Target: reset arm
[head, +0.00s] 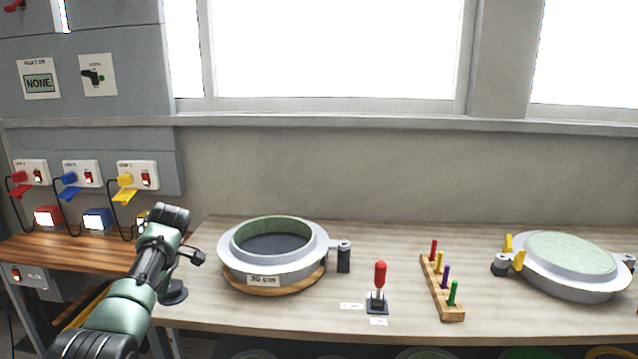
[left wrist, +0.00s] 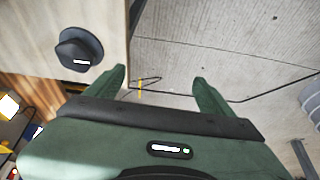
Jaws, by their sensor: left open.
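My left arm comes in from the lower left in the head view, bent up in front of the wooden bench (head: 205,320). Its gripper cannot be made out there. In the left wrist view my left gripper (left wrist: 158,75) is open, its two green fingers apart with nothing between them. Grey floor shows beyond the fingers, and the bench edge runs along their left. A black knob-like piece on a dark round base (left wrist: 80,48) sits on the bench left of the fingers, apart from them. My right gripper is in neither view.
A round mould (head: 275,262) stands on the bench right of my arm. A red-handled lever (head: 379,275), a rack of coloured pegs (head: 443,290) and a second round mould (head: 570,265) lie farther right. Wall switches and lit boxes (head: 97,219) are at left.

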